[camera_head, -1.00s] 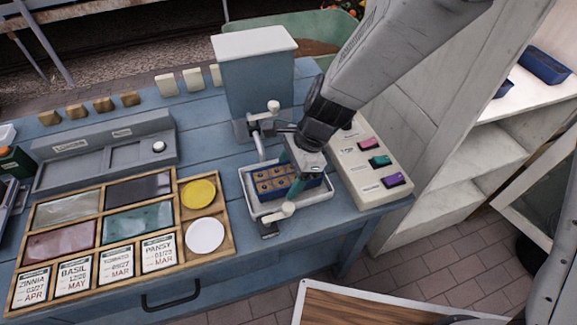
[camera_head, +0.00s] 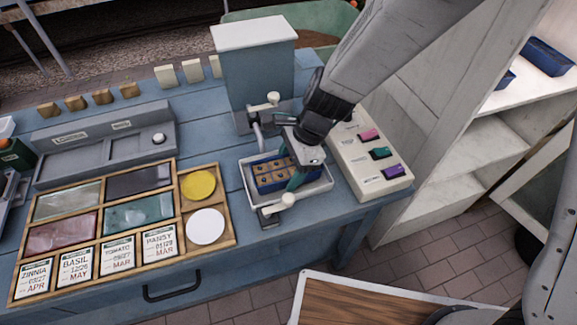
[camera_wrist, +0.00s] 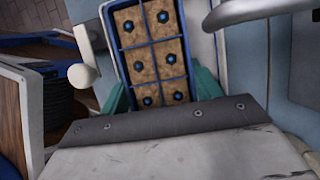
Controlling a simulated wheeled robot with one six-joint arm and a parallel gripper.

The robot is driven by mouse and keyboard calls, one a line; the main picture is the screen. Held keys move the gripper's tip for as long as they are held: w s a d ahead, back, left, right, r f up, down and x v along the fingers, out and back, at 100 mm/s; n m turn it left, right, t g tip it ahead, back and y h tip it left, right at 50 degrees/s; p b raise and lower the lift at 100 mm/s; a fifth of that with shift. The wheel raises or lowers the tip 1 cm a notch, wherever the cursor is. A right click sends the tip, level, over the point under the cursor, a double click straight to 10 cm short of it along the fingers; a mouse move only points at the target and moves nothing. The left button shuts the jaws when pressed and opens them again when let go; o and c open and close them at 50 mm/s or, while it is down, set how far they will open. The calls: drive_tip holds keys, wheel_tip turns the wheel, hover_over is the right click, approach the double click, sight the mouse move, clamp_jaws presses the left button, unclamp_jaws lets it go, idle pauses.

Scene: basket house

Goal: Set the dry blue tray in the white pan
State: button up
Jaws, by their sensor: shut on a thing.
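The blue tray (camera_head: 268,178) has several brown soil cells with dark holes. It sits inside the outline of the white pan (camera_head: 322,187) at the bench's front right. My gripper (camera_head: 294,172) is over the tray's right part and is shut on it. In the wrist view the blue tray (camera_wrist: 153,50) lies between my teal fingertips (camera_wrist: 160,92), one against each side. The pan's white wall shows beside it. Whether the tray rests on the pan's floor is hard to tell.
A blue-grey dispenser (camera_head: 253,75) with a tap stands behind the pan. White knobs (camera_head: 288,199) sit close by the pan. A pale block with coloured tags (camera_head: 380,153) stands to the right. A wooden seed organiser (camera_head: 228,225) lies to the left.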

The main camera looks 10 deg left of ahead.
drive_tip(key=shift+f, duration=0.7)
idle(0.6)
drive_tip(key=o, duration=1.1)
drive_tip(key=shift+o, duration=0.2)
drive_tip(key=shift+o, duration=0.2)
drive_tip(key=shift+s, duration=0.1)
drive_tip(key=shift+c, duration=0.2)
drive_tip(key=shift+r, duration=1.05)
drive_tip(key=shift+o, duration=1.2)
drive_tip(key=shift+r, duration=2.95)
